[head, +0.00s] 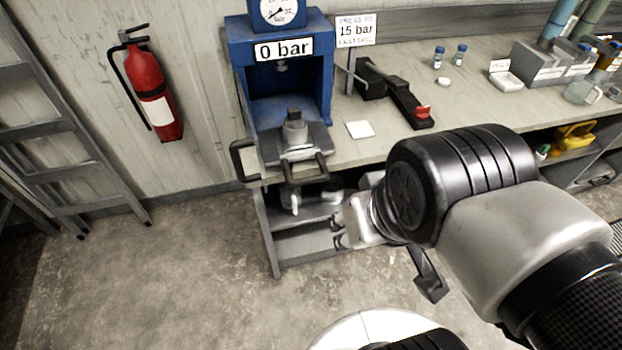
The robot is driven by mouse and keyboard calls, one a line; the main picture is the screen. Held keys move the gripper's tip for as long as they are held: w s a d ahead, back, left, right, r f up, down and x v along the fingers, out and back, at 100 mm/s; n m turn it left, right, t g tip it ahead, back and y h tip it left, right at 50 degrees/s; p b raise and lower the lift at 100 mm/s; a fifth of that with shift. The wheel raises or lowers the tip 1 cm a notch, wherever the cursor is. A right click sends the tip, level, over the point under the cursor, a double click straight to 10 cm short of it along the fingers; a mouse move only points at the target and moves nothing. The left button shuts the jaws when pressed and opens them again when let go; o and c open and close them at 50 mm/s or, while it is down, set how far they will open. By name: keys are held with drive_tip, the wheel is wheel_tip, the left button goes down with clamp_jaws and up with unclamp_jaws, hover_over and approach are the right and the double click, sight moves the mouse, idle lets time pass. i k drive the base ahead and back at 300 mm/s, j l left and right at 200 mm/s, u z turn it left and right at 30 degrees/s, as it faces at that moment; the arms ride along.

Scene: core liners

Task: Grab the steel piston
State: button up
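A grey metal cylinder with a dark, narrower top (295,130), which looks like the steel piston, stands upright at the front of the blue press (240,75). It is on or just above the press's grey plate (318,135); the exact contact is unclear. My gripper (339,234) is lower and to the right of it, in front of the bench's lower shelves. Its two small dark fingers point left and appear spread apart with nothing between them. My wrist hides part of the gripper.
Dark handles (243,160) stick out at the press's front. Below them hangs or stands another grey metal part (290,195). A black lever tool with a red end (422,112) and a white square (360,129) lie on the bench.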

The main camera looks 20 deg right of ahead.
sight(294, 118)
drive_tip(key=i+u, duration=0.35)
drive_tip(key=i+l+u, duration=0.1)
drive_tip(key=u, duration=0.25)
drive_tip(key=i+l+u, duration=0.2)
drive_tip(key=u, duration=0.15)
drive_tip(key=i, duration=0.1)
